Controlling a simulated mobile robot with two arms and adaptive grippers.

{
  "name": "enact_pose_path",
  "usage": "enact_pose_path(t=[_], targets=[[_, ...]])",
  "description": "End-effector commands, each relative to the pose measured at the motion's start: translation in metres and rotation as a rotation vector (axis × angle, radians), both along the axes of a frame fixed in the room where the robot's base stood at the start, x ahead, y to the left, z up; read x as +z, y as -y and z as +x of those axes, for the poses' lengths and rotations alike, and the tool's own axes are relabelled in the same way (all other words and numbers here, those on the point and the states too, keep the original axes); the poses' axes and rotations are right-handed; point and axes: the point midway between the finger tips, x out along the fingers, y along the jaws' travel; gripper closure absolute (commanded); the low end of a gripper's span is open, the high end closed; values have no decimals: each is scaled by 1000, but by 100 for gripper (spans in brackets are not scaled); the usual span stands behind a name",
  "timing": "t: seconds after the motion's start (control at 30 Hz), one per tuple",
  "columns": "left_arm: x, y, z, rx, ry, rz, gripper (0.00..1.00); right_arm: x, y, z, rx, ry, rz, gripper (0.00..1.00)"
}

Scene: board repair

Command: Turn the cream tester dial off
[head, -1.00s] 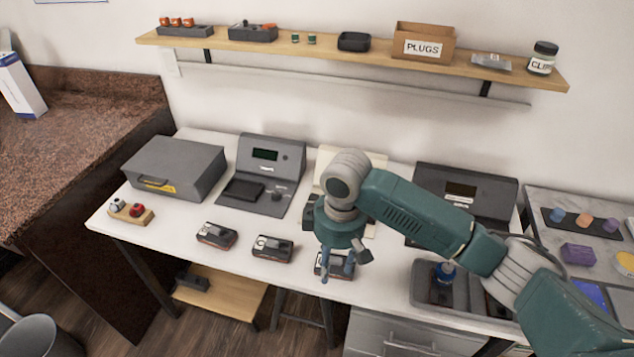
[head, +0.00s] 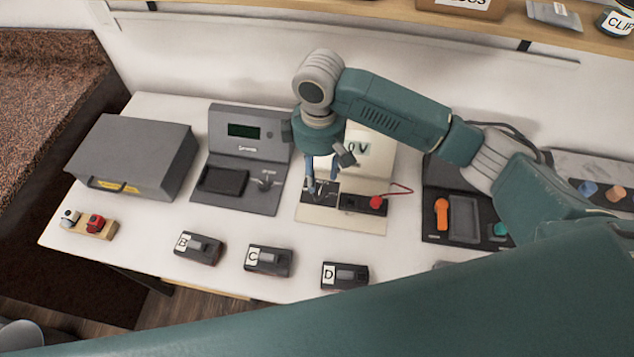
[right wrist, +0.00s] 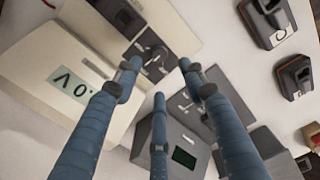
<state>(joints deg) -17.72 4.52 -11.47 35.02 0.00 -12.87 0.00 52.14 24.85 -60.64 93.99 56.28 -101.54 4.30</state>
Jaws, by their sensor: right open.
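The cream tester (head: 368,138) stands at the back middle of the bench, with an upright cream panel and a flat base. Its display is partly hidden by my right arm in the head view; in the right wrist view the display (right wrist: 75,88) shows a "0" and "V". A dark dial (right wrist: 155,58) sits on a dark plate on its base. My right gripper (head: 321,188) points down over the dial, open and empty, with its fingers spread around the dial's area. Whether they touch it I cannot tell. My left gripper is not in view.
A grey tester (head: 248,148) stands just left of the cream one. Blocks B (head: 199,249), C (head: 269,261) and D (head: 345,275) lie along the front. A grey case (head: 135,155) stands far left.

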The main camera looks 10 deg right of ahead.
Motion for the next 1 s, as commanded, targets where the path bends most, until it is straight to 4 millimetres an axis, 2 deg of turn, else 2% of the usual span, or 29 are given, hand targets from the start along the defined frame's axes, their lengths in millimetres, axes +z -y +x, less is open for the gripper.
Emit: enact_pose_path(t=[0.2, 0.4, 0.57, 0.87, 1.0], targets=[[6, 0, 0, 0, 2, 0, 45, -43, 1, -1, -1, -4, -3, 59], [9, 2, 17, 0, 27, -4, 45, -74, 1, -1, 0, -2, -2, 59], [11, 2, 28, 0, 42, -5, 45, -86, 1, 0, 0, 0, -1, 59], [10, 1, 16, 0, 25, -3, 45, -89, 1, 0, 1, 0, -1, 59], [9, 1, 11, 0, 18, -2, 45, -89, 1, 0, 1, 0, -1, 84]])
